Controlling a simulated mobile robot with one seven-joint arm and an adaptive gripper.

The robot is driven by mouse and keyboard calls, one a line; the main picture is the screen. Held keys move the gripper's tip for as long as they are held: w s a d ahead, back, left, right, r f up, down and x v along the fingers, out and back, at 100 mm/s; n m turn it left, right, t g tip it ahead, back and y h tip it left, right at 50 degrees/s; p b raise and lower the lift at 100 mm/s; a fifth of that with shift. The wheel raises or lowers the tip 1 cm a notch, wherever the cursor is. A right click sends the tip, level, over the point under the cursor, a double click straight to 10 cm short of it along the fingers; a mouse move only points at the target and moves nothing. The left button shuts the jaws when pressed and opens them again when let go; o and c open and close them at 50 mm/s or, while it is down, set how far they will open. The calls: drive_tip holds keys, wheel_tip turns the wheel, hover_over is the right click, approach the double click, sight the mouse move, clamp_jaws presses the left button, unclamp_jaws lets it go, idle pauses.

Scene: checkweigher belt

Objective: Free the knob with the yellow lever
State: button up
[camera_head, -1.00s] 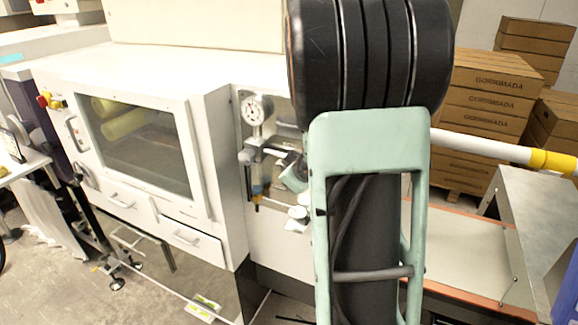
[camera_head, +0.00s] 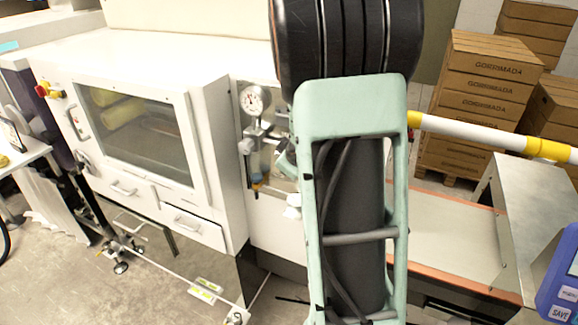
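A round white dial gauge (camera_head: 254,99) sits on a grey air unit (camera_head: 262,140) on the side of the white machine. A small rounded grey part (camera_head: 246,146) juts from the unit's left; I cannot tell whether it is the knob. My mint-green and black arm stands in front and hides the area right of the unit. My gripper is not visible; it may be behind the arm.
The white cabinet (camera_head: 215,160) with a window stands at left. A white and yellow rail (camera_head: 480,134) runs behind my arm to the right. A belt (camera_head: 440,240), stacked brown boxes (camera_head: 485,105) and a blue panel (camera_head: 562,280) are at right. Open floor lies front left.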

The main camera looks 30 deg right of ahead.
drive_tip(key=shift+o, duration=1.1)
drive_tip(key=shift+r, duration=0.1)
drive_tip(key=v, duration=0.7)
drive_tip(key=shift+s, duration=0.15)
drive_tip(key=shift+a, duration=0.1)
